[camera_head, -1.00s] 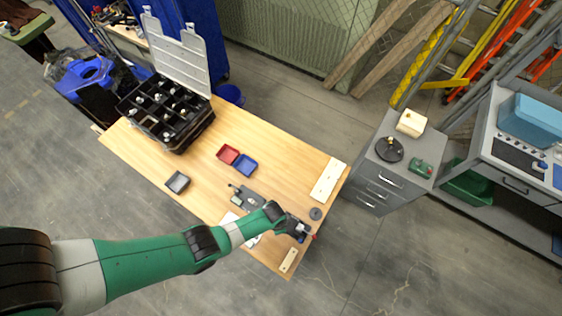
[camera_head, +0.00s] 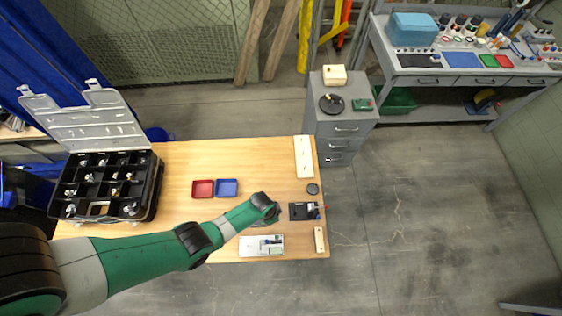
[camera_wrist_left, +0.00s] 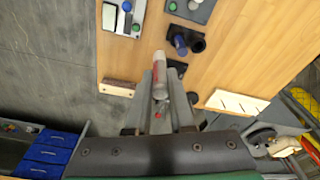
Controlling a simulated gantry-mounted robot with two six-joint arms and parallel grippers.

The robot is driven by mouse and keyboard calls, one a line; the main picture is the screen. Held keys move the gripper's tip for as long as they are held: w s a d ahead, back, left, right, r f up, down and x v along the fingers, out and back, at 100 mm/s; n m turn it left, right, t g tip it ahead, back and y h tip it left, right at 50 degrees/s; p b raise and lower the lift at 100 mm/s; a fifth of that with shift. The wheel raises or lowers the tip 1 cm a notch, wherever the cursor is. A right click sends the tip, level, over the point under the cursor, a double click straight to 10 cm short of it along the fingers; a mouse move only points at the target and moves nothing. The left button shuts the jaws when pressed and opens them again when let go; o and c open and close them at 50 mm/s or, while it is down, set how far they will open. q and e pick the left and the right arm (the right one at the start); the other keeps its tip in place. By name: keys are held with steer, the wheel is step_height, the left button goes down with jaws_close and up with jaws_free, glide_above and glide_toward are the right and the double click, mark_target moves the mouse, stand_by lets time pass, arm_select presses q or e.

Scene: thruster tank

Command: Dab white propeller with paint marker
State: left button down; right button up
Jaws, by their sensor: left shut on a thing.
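My left gripper (camera_head: 317,211) is over the right end of the wooden table. In the left wrist view its fingers (camera_wrist_left: 160,93) are shut on a slim pale cylinder with a reddish band, which looks like the paint marker (camera_wrist_left: 159,68). I cannot pick out a white propeller for certain. Small pale parts (camera_head: 101,179) sit in the compartments of the black case, too small to tell. A dark stand with a blue part (camera_wrist_left: 180,42) is on the table beyond the marker tip, apart from it. My right gripper is not in view.
The open black case (camera_head: 153,197) stands at the table's left. Red (camera_head: 203,188) and blue (camera_head: 227,187) trays lie mid-table. A pale slotted board (camera_head: 304,157), dark disc (camera_head: 312,189) and wooden strip (camera_head: 319,240) lie near the right edge. A white panel (camera_head: 254,249) lies in front.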

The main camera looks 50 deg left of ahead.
arm_select(q)
steer(key=s+a+f+n+b, duration=0.4)
steer(key=a+f, duration=0.3)
steer(key=a, duration=0.3)
steer(key=shift+s+n+y+b, duration=0.4)
steer(key=shift+s+b, duration=0.25)
steer(key=shift+b, duration=0.2)
steer(key=shift+f+b, duration=0.6)
steer(key=shift+f, duration=0.1)
stand_by(2.2)
steer(key=shift+t, duration=0.3)
step_height(320, 180, up, 5)
steer(key=p, duration=0.5)
steer(key=shift+s, duration=0.1)
